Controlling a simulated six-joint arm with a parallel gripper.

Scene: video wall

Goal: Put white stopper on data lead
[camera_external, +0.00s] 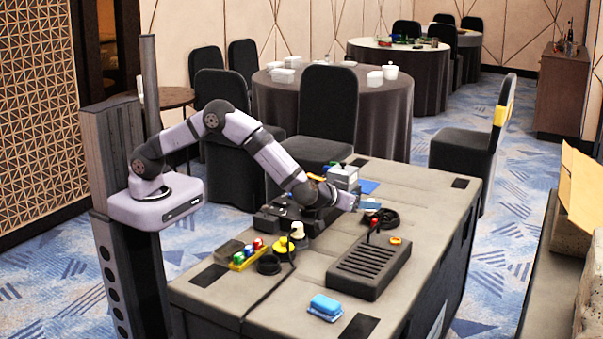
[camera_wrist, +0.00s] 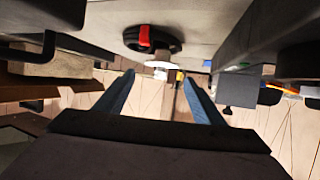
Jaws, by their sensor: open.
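My gripper (camera_external: 354,203) is over the far part of the grey worktop in the external view, low and pointing right. In the wrist view its two blue fingers (camera_wrist: 156,76) are apart, with nothing gripped between them. A small white piece (camera_wrist: 158,64) shows just beyond the fingertips; I cannot tell if it is the stopper. A white knob-like piece (camera_external: 297,229), possibly the white stopper, stands by a yellow round piece near the arm. A black coiled lead (camera_external: 381,218) lies just right of my gripper. A dark oval item with a red part (camera_wrist: 150,40) shows in the wrist view.
A blue block (camera_external: 325,306) lies near the front edge. A tray of coloured pieces (camera_external: 244,258) is at left. A grey-white box (camera_external: 343,176) stands behind.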

